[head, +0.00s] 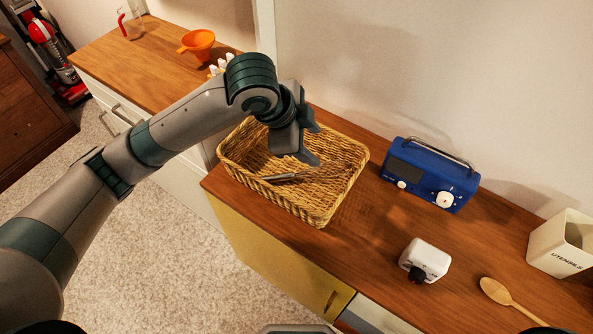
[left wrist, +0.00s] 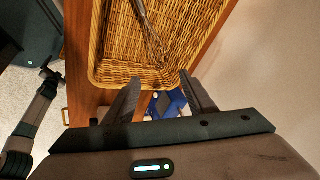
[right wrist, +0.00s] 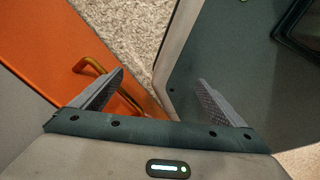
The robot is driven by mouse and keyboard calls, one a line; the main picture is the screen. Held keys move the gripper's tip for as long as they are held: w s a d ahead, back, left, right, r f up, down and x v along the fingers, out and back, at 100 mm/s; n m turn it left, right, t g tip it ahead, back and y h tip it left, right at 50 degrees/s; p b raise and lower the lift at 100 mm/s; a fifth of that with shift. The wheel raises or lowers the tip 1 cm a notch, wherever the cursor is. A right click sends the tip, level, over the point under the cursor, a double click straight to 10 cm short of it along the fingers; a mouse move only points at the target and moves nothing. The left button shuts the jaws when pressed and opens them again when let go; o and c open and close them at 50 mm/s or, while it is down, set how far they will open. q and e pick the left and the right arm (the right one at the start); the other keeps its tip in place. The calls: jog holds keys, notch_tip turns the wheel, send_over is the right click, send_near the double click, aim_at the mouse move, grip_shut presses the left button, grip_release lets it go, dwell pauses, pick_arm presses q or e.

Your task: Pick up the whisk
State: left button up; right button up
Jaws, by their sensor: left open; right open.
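The whisk lies in the wicker basket (head: 232,160) on the wooden counter. Its grey handle (head: 283,177) points to the left in the head view, and its wire end, hard to make out, reaches toward the basket's right side. In the left wrist view the whisk (left wrist: 148,25) lies on the woven floor, beyond the fingertips. My left gripper (head: 314,143) is open and empty above the basket, apart from the whisk. Its fingers (left wrist: 160,84) frame the basket's rim in the left wrist view. My right gripper (right wrist: 160,79) is open and empty, low beside a cabinet front.
A blue radio (head: 430,174) stands right of the basket. A white timer-like box (head: 425,260), a wooden spoon (head: 508,298) and a utensil holder (head: 563,244) are farther right. An orange funnel (head: 198,44) is behind on the left. A cabinet handle (right wrist: 105,80) is near my right gripper.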

pick_arm(q)
jog(key=p, duration=0.3)
send_over(334, 166)
jog(key=s+a, duration=0.2)
notch_tip(334, 166, down, 10)
jog(key=shift+w+a+r, duration=0.15)
jog(key=shift+w+f, duration=0.15)
jog(key=shift+f, duration=0.35)
pick_arm(e)
jog(key=r, duration=0.1)
jog(key=a+r, duration=0.1)
jog(key=shift+s+r, duration=0.15)
jog(key=shift+r, duration=0.25)
jog(key=shift+a, duration=0.15)
